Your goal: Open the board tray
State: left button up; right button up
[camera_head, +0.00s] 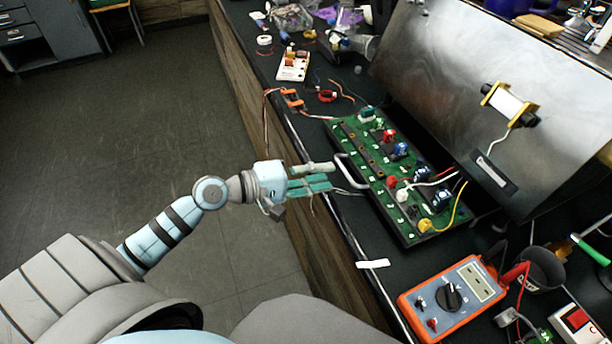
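The board tray (412,237) is a dark tray with a green circuit board (385,160) on it, lying on the black bench top in the middle right of the head view. Its pale curved handle (347,172) sticks out from the left side, facing the bench's front edge. My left gripper (331,177) reaches in from the left over that edge. Its fingers look parted, with their tips just beside the handle; I cannot tell whether they touch it. Nothing shows between the fingers. My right gripper is out of view.
A large metal housing (430,80) stands behind the tray. An orange multimeter (455,297) lies at the near right, with a white strip (372,264) beside it. Loose wires and small parts lie at the far end.

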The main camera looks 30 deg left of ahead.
pick_arm(q)
jog(key=v, duration=0.5)
jog(key=shift+s+a, duration=0.1)
jog(key=shift+s, duration=0.1)
